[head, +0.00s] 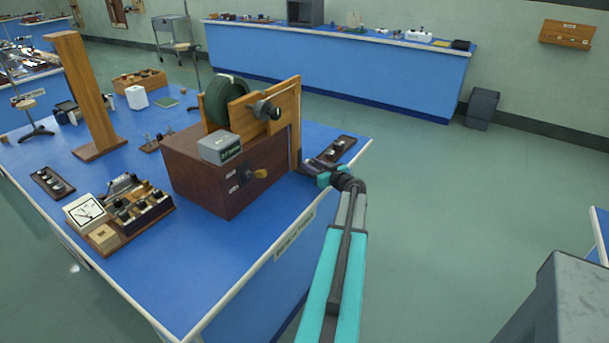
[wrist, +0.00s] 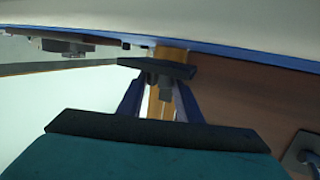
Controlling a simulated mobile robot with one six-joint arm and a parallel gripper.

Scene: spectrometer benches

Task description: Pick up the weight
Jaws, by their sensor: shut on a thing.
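My gripper (head: 322,167) is at the bench's right edge, beside the wooden apparatus and just in front of a dark tray of weights (head: 338,149). In the wrist view, my gripper (wrist: 158,70) is shut, with a small grey weight (wrist: 165,93) at its fingers. The weight is partly covered by the fingers and too small to make out well. In the head view the held weight is hidden. The tray with round grey weights also shows at the left of the wrist view (wrist: 68,46). Another dark tray with weights (head: 51,184) lies at the bench's left edge.
A dark wooden box (head: 225,185) with an upright wooden frame (head: 296,115) and a green wheel (head: 223,100) stands close left of my gripper. A grey meter box (head: 220,148) sits on it. The aisle floor (head: 430,180) right of the bench is clear.

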